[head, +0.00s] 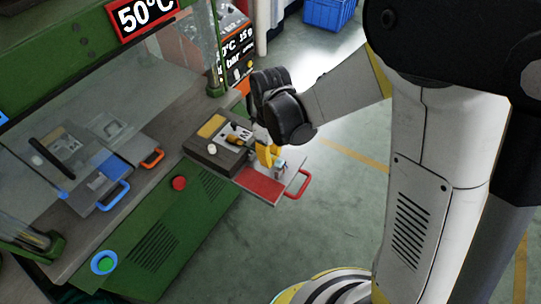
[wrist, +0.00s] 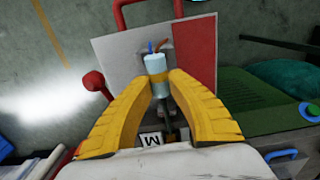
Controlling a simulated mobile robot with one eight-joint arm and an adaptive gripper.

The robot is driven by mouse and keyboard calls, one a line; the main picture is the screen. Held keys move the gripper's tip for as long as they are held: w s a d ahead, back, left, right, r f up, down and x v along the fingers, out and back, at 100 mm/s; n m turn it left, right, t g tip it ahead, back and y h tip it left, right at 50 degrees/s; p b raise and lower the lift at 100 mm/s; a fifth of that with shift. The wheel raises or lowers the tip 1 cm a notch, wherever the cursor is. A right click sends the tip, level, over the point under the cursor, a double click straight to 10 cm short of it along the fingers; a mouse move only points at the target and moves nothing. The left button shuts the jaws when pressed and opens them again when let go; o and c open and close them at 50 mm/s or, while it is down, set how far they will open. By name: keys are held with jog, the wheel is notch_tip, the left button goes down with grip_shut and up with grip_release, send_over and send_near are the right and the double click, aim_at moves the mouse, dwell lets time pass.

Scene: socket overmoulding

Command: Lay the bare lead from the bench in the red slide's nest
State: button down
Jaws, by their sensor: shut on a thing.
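My gripper (head: 267,157) is shut on the bare lead, with its yellow fingers over the outer end of the red slide (head: 262,186). The lead's pale end also shows in the head view (head: 281,166). The red slide (wrist: 193,48) lies beyond and beneath it, with a red panel, a grey panel and a red handle.
A red button (head: 179,183) sits on the green front. The floor right of the slide is clear.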

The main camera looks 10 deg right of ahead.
jog(key=c, duration=1.3)
grip_release()
notch_tip(320, 180, up, 12)
jog(key=shift+r, duration=0.1)
